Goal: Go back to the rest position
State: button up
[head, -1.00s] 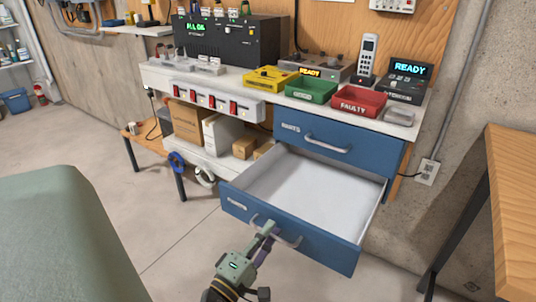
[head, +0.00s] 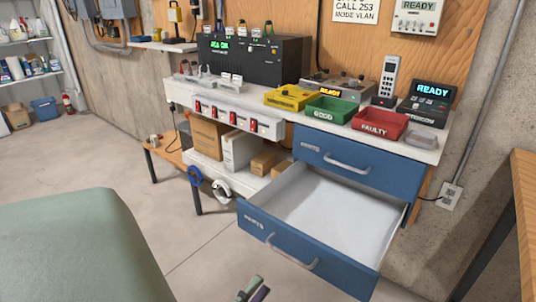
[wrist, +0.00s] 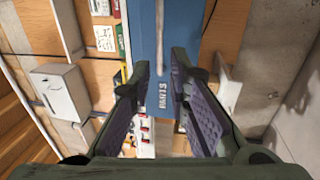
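My gripper (head: 252,290) shows at the bottom edge of the head view, in front of and apart from the open lower drawer (head: 315,215). In the wrist view my gripper (wrist: 160,85) is open, its two fingers apart with nothing between them. Beyond the fingers is a blue drawer front (wrist: 168,60) labelled PARTS, with its handle (wrist: 160,30). In the head view the lower drawer is pulled out and looks empty, and its handle (head: 290,252) is free. Most of my arm is out of view.
The upper drawer (head: 350,162) is shut. The workbench (head: 425,155) holds yellow, green and red (head: 380,124) bins and devices. A wooden table (head: 525,200) stands at the right, and a green rounded surface (head: 70,240) fills the lower left. Floor between is clear.

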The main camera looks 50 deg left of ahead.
jog(key=shift+v, duration=0.8)
